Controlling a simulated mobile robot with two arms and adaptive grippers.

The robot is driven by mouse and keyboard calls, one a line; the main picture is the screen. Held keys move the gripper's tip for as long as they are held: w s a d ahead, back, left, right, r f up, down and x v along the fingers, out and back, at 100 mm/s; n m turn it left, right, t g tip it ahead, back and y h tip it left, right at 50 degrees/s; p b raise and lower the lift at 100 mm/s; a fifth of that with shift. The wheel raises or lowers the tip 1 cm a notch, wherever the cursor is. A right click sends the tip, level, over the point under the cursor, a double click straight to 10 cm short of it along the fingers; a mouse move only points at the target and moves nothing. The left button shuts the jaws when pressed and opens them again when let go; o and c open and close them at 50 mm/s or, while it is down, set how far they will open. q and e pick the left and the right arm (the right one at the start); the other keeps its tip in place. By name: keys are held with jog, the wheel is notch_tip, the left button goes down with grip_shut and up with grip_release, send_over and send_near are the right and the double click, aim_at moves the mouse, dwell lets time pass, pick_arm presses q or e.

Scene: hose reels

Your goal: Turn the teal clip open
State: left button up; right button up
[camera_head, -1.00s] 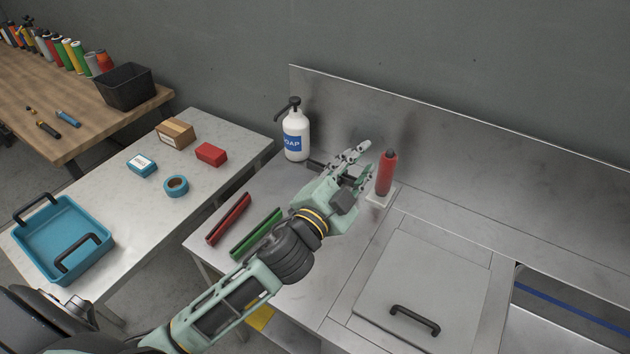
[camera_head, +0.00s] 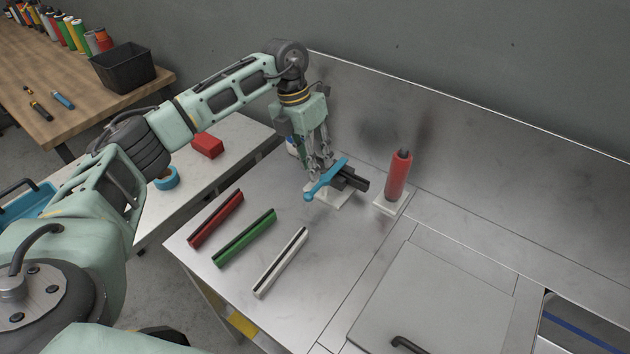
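The teal clip (camera_head: 320,184) is a long blue-teal lever, lying aslant across a black block (camera_head: 352,180) on a small white base (camera_head: 341,202) on the steel worktop. My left gripper (camera_head: 319,168) points down from above, its fingers at the lever's middle and back side. The fingertips overlap the lever and block in view, so I cannot tell whether they touch or grip it. My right gripper is not in view.
A red bottle (camera_head: 398,176) stands on a white pad just right of the clip. Red (camera_head: 216,219), green (camera_head: 245,238) and white (camera_head: 281,263) slotted bars lie in front. The soap bottle is mostly hidden behind my gripper. Steel wall panel behind.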

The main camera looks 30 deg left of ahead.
aim_at(313, 189)
pick_arm(q)
jog(key=shift+y, duration=0.3)
jog(key=shift+s+f+p, duration=0.15)
jog(key=shift+f+p, duration=0.45)
jog(key=shift+f, duration=1.2)
jog(key=shift+s+f+p, duration=0.15)
jog(key=shift+f+p, duration=0.4)
jog(key=shift+f, duration=1.25)
jog(key=shift+c, duration=0.5)
grip_shut()
jog(key=shift+w, duration=0.1)
